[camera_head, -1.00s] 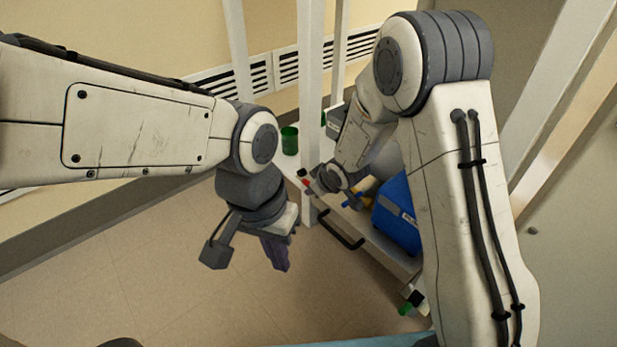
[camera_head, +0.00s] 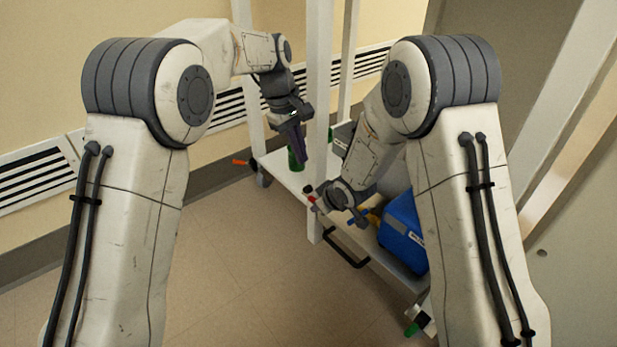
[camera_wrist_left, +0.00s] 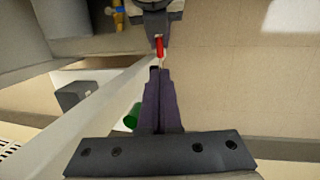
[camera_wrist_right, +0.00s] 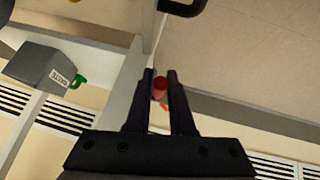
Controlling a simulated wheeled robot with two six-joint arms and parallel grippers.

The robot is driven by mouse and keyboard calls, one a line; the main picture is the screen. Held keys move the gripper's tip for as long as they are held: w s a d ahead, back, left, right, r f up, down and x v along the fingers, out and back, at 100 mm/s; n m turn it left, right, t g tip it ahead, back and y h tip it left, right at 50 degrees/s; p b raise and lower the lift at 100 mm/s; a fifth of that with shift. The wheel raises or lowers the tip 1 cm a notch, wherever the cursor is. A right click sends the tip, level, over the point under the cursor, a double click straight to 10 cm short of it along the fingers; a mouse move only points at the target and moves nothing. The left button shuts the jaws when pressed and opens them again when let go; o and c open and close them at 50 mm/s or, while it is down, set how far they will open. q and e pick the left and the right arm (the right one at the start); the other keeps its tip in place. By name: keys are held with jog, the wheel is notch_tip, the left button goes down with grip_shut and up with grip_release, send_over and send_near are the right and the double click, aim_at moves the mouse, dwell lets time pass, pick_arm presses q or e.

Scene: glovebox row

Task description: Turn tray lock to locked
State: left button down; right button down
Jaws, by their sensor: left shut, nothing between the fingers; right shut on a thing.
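My right gripper (camera_head: 318,199) is shut on a small red piece (camera_wrist_right: 160,84) beside the cart's white corner post. The red piece also shows in the left wrist view (camera_wrist_left: 159,47). I cannot tell whether it is the tray lock's knob or a loose object. A small orange lever (camera_head: 241,162) sticks out at the cart's far left end; an orange bit (camera_wrist_right: 165,105) shows beyond the red piece in the right wrist view. My left gripper (camera_head: 301,160) is shut and empty, pointing down beside the post. In the left wrist view its fingertips (camera_wrist_left: 160,75) point toward the red piece.
The white cart (camera_head: 284,178) has upright posts (camera_head: 318,90). A green cylinder (camera_head: 294,163) stands behind my left fingers. A blue box (camera_head: 402,235), a grey labelled box (camera_wrist_right: 40,66) and a black handle (camera_head: 346,252) are also there. The floor at left is clear.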

pick_arm(q)
jog(key=x, duration=1.3)
jog(key=shift+f, duration=0.2)
pick_arm(e)
jog(key=shift+s, duration=0.1)
pick_arm(q)
jog(key=shift+d, duration=0.1)
